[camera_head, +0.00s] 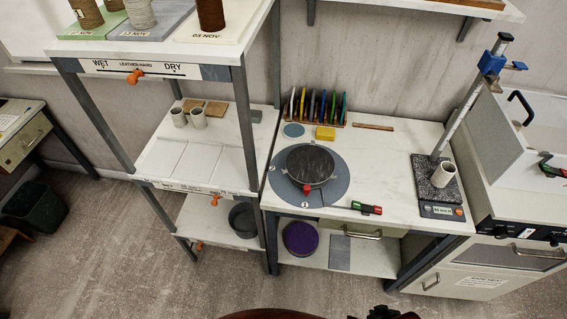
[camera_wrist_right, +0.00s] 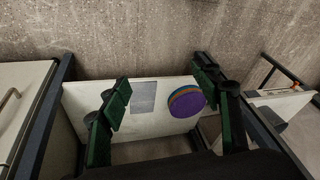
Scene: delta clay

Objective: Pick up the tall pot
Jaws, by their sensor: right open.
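Several pots are in the head view, and I cannot tell for sure which one is the tall pot. On the top shelf at upper left stand a ribbed brown pot (camera_head: 88,13), a grey-beige pot (camera_head: 139,13) and a dark reddish-brown pot (camera_head: 211,15), their tops cut off by the frame. Two small pale cups (camera_head: 198,119) stand on the shelf below. Another pale cup (camera_head: 443,175) stands on the speckled block at right. My right gripper (camera_wrist_right: 162,74) is open and empty, with green-padded fingers apart. My left gripper is not in view.
A round turntable (camera_head: 310,164) sits on the white worktop, with a rack of coloured discs (camera_head: 316,106) behind it. A tall measuring post (camera_head: 465,95) rises at right. A purple disc (camera_wrist_right: 187,103) lies on the lower shelf (camera_wrist_right: 85,105). Grey posts frame the shelving.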

